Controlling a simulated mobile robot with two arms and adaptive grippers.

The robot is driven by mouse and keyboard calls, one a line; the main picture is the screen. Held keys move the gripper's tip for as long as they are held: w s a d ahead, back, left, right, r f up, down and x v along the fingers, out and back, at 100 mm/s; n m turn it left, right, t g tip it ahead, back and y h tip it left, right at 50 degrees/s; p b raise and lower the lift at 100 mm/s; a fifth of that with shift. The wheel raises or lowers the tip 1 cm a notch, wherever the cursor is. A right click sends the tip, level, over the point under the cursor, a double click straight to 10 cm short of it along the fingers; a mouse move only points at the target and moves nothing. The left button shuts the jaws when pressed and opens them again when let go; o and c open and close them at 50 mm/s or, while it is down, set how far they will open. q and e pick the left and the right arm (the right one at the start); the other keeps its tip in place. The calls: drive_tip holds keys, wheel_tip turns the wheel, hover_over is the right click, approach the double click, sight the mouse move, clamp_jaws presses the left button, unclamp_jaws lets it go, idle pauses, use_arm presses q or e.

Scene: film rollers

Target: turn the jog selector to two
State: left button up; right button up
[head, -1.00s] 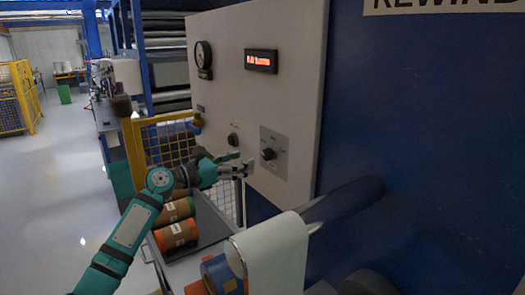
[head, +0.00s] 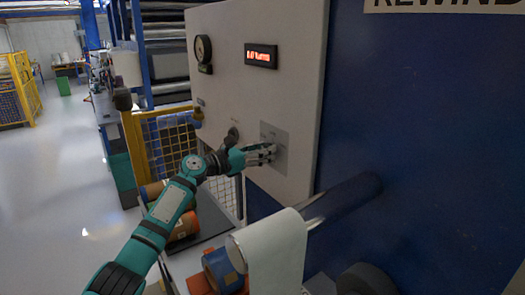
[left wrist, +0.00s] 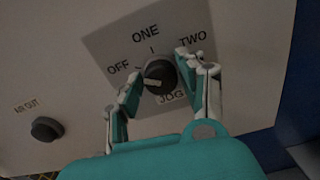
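The jog selector (left wrist: 158,72) is a dark round knob on a grey plate (left wrist: 98,41) marked OFF, ONE, TWO and JOG. Its white mark lies on the left side of the knob, towards OFF. In the head view the plate (head: 280,135) shows on the pale panel, with the knob hidden by my gripper. My left gripper (head: 272,152) is at the plate. In the left wrist view its two fingers (left wrist: 160,68) stand apart, one on each side of the knob. I cannot tell whether they touch it. My right gripper is not in view.
A dark AIR OUT knob (left wrist: 46,129) sits left of the plate.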

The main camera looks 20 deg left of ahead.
use_arm(q)
drive_tip(key=c, duration=0.6)
drive_tip(key=shift+c, duration=0.2)
drive_tip(key=shift+m, duration=0.3)
drive_tip(key=shift+d+f+m+b, duration=0.15)
drive_tip(key=shift+m+b, duration=2.3)
drive_tip(key=shift+m, duration=1.4)
drive_tip(key=shift+a+f+m+b, duration=0.15)
drive_tip(key=shift+m+b, duration=2.3)
drive_tip(key=shift+m, duration=1.45)
drive_tip(key=shift+d+f+m+b, duration=0.15)
drive_tip(key=shift+m+b, duration=2.3)
drive_tip(key=shift+m, duration=1.4)
